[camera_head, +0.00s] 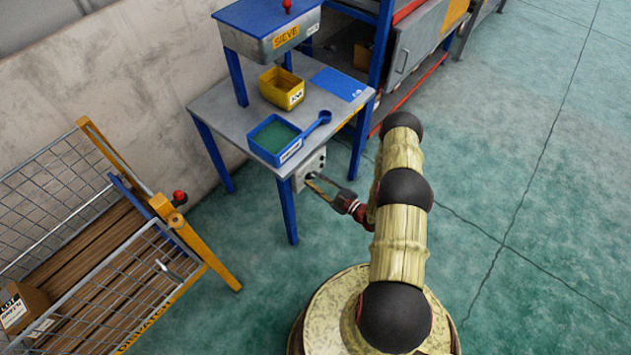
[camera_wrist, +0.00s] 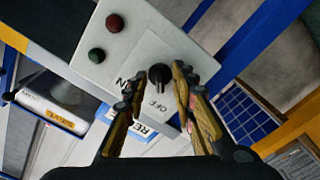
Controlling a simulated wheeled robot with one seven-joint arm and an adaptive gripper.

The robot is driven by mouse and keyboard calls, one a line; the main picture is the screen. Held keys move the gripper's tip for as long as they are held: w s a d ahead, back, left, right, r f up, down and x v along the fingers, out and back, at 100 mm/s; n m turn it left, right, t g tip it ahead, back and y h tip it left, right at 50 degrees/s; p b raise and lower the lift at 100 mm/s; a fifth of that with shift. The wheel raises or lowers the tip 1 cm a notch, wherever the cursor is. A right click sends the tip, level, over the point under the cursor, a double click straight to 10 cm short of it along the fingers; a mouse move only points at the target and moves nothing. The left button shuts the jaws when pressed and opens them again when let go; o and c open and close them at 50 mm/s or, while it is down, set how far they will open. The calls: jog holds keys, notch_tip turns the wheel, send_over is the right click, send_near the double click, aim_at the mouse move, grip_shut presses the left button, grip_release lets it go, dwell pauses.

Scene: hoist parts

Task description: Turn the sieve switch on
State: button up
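The sieve switch is a black rotary knob (camera_wrist: 159,75) on a pale grey box, with an ON label to its lower left and an OFF label below it in the wrist view. I cannot tell for sure which label the knob points at. A red button or lamp (camera_wrist: 114,23) and a green one (camera_wrist: 97,55) sit on the same box. In the head view the switch box (camera_head: 316,163) hangs under the table's front edge. My gripper (camera_wrist: 156,82) is open, with its fingers on either side of the knob; whether they touch it is unclear. It also shows in the head view (camera_head: 314,183), close to the box.
The sieve (camera_head: 285,37) stands above the table (camera_head: 222,104). A yellow bin (camera_head: 282,90), a blue tray (camera_head: 272,138) with green contents and a blue scoop (camera_head: 318,121) are on the table. A wire cage (camera_head: 120,262) stands at the left. The floor at right is clear.

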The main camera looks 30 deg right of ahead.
jog(key=shift+c, duration=1.2)
jog(key=c, duration=0.4)
grip_shut()
jog(key=shift+n, duration=0.3)
jog(key=n, duration=0.3)
jog(key=shift+b, duration=0.4)
jog(key=n, duration=0.4)
jog(key=shift+b, duration=0.3)
jog(key=n, duration=0.4)
jog(key=shift+n, duration=0.3)
jog(key=shift+n+b, duration=0.45)
jog(key=shift+n, duration=1.35)
